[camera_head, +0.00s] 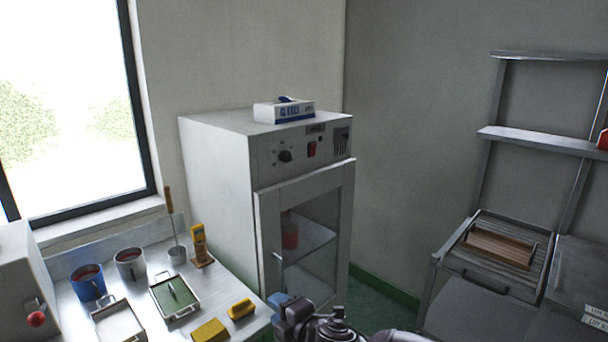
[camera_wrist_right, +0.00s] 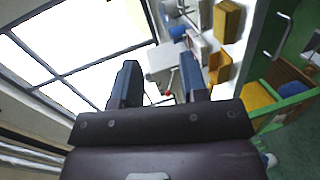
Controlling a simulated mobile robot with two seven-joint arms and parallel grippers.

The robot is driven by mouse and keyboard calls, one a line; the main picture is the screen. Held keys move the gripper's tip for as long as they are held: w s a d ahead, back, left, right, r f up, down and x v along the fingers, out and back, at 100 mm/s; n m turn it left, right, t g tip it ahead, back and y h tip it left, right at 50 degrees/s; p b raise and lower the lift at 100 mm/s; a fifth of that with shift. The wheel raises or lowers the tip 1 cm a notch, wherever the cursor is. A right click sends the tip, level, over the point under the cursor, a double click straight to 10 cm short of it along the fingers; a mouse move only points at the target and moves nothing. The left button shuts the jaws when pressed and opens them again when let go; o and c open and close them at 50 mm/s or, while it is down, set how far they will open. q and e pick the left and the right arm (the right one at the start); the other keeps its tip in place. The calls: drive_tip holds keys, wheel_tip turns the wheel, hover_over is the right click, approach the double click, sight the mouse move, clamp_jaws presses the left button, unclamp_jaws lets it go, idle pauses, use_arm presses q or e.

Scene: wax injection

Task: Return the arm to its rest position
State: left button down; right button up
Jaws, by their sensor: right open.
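My right gripper (camera_head: 290,308) is at the bottom centre of the head view, in front of the white cabinet (camera_head: 218,190). In the right wrist view my right gripper (camera_wrist_right: 160,88) has its two dark fingers wide apart with nothing between them. Beyond the fingers I see the window and part of the bench. The gripper appears clear of the bench, though its distance from the cabinet door is hard to tell. My left gripper is not in view.
The metal bench (camera_head: 140,275) at left holds a blue mug (camera_head: 88,283), a grey mug (camera_head: 130,265), trays and yellow blocks (camera_head: 210,331). A glove box (camera_head: 284,111) sits on the cabinet. A drawer (camera_head: 490,283) at right holds a wooden piece. Green floor shows between.

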drive_tip(key=s+d+f+m+t+h, duration=0.1)
drive_tip(key=s+d+f+m+h, duration=0.1)
drive_tip(key=s+d+m, duration=0.35)
drive_tip(key=s+d+f+m+t+h+b, duration=0.1)
drive_tip(key=s+d+f+m+h, duration=0.15)
drive_tip(key=d+m, duration=0.6)
drive_tip(key=s+d+f+m+t+h, duration=0.1)
drive_tip(key=s+d+f+m+h, duration=0.1)
drive_tip(key=s+d+m, duration=0.35)
drive_tip(key=s+d+f+m+g+h+b, duration=0.1)
drive_tip(key=s+d+f+m+g+h, duration=0.2)
drive_tip(key=s+d+f, duration=1)
drive_tip(key=s+m+h, duration=0.1)
drive_tip(key=s+m, duration=0.1)
drive_tip(key=s, duration=0.1)
drive_tip(key=shift+s+d+f, duration=0.2)
drive_tip(key=shift+d, duration=0.15)
